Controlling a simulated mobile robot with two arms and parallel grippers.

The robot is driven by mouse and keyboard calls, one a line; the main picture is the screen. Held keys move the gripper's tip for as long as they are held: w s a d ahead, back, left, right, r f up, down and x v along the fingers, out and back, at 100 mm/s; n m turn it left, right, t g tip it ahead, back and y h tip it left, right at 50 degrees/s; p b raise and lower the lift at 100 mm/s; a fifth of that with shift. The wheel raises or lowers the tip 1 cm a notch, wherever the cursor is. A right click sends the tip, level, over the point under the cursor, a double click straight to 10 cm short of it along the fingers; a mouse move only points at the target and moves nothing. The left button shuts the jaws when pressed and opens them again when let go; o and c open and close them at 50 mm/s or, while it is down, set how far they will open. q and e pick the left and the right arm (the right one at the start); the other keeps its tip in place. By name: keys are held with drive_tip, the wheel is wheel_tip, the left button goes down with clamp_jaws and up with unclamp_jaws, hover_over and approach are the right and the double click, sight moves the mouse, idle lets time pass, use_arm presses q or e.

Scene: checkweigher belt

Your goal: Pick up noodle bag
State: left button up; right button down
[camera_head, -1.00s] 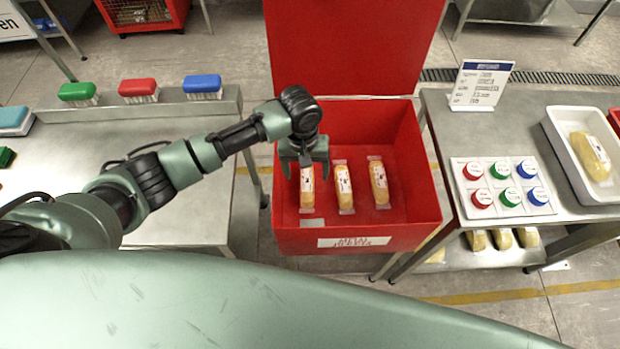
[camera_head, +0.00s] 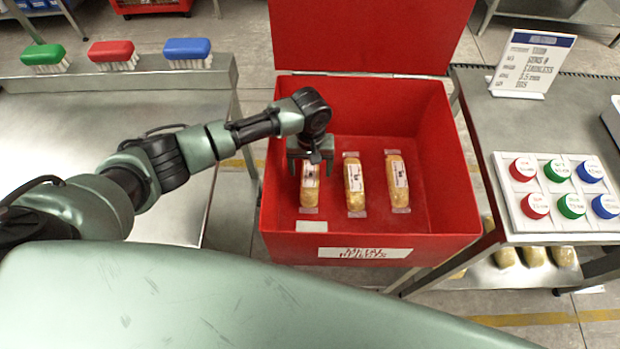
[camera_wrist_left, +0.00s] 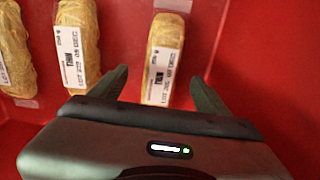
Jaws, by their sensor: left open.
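Three noodle bags lie side by side on the floor of the open red bin (camera_head: 440,215): a left bag (camera_head: 310,196), a middle bag (camera_head: 355,184) and a right bag (camera_head: 397,180). Each is yellowish with a white printed label and clear ends. My left gripper (camera_head: 310,172) is open and empty above the left bag, hiding part of it. In the left wrist view the fingers (camera_wrist_left: 158,86) straddle the near end of that bag (camera_wrist_left: 165,48); whether they touch it I cannot tell. The other two bags show to its left. My right gripper is not in view.
The bin's walls surround the bags, and its raised lid (camera_head: 365,35) stands behind. A steel table at right holds a card of coloured caps (camera_head: 556,190) and a sign (camera_head: 533,63). Brushes (camera_head: 187,53) sit on a ledge at left.

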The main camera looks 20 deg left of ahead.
sight(310, 173)
use_arm(q)
drive_tip(key=f, duration=0.4)
drive_tip(key=shift+w+a, duration=0.1)
drive_tip(key=shift+w, duration=0.1)
clamp_jaws()
drive_tip(key=shift+r, duration=0.1)
